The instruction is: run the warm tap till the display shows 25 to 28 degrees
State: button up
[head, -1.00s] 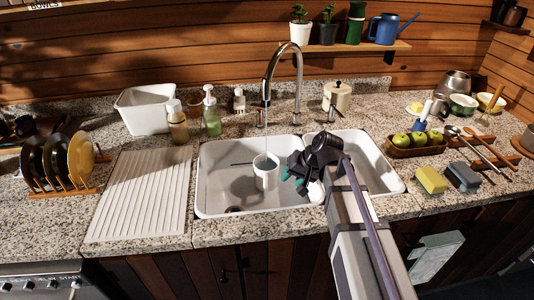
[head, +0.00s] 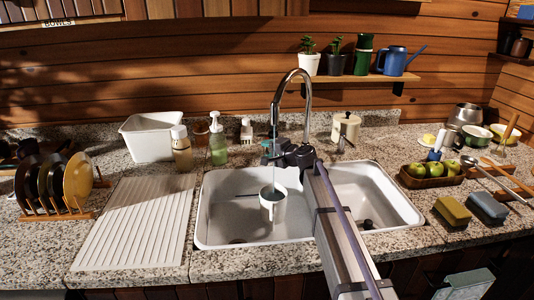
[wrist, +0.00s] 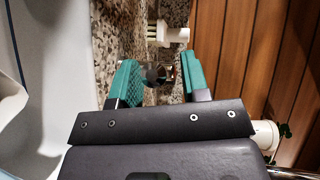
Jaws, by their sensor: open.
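The chrome gooseneck tap (head: 300,76) rises behind the double white sink (head: 222,240). A pale mug (head: 267,212) is in the left basin below the spout, with dark contents. My gripper (head: 270,147) is open at the back of the left basin, near the spout and tap base, and partly covers them. In the wrist view, its teal fingers (wrist: 158,78) stand apart, with a small, round, dark metallic knob (wrist: 157,74) showing between or beyond them. I cannot tell whether they touch it. I make out no display reading.
Soap bottles (head: 218,138) and a small white item (head: 246,130) stand left of the tap. A lidded cream pot (head: 346,128) stands to its right. A ribbed drainboard (head: 135,222) lies left of the sink. Sponges (head: 452,211) lie at right.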

jog(key=shift+w+a+f, duration=0.1)
jog(key=shift+w+a, duration=0.2)
jog(key=shift+a, duration=0.1)
grip_shut()
